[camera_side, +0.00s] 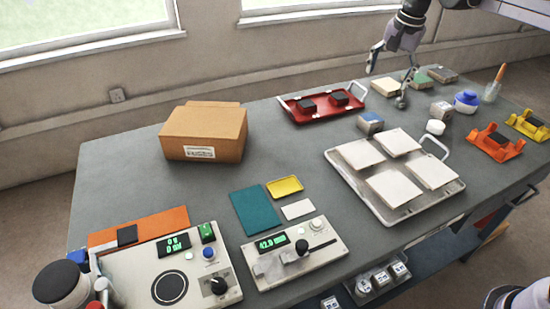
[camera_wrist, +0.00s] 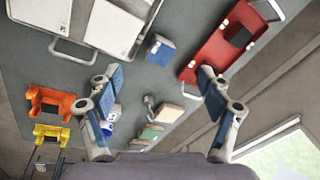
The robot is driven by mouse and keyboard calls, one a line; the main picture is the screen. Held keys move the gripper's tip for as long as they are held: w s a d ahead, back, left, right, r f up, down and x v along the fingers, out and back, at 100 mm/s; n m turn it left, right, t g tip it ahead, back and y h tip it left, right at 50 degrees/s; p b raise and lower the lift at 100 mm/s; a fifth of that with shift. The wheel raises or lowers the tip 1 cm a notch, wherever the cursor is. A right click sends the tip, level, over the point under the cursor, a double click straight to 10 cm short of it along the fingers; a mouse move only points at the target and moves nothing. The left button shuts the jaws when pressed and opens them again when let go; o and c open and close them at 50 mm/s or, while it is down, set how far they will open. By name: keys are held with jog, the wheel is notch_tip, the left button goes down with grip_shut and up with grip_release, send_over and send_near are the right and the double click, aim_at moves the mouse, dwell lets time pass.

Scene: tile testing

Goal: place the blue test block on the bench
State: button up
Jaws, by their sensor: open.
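The blue test block (camera_side: 370,123) is a small cube with a greyish top. It sits upright on the grey bench (camera_side: 290,165), between the red tray and the tray of white tiles. In the wrist view the block (camera_wrist: 160,50) lies beyond my fingertips, roughly centred between them and apart from both. My gripper (camera_side: 391,66) is open and empty, raised above the back of the bench, behind the block in the side view. In the wrist view both fingers of my gripper (camera_wrist: 160,80) are spread wide with nothing between them.
A red tray (camera_side: 323,115) with dark blocks and a tray of white tiles (camera_side: 342,178) flank the block. A small grey upright object (camera_side: 402,101), a blue-capped jar (camera_side: 466,102) and an orange holder (camera_side: 495,145) stand to the right. Bare bench lies left of the block.

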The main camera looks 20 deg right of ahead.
jog(key=s+a+n+t, duration=0.1)
jog(key=s+a+n, duration=0.2)
jog(key=s, duration=0.4)
jog(key=s+a+n+t, duration=0.2)
jog(key=s+a+n, duration=0.15)
jog(key=s, duration=0.35)
jog(key=s+a+f+n+t, duration=0.2)
jog(key=s+f+n, duration=0.3)
jog(key=s+f, duration=0.3)
jog(key=shift+s+f+n, duration=0.35)
jog(key=shift+s+f, duration=0.05)
jog(key=shift+s, duration=1.45)
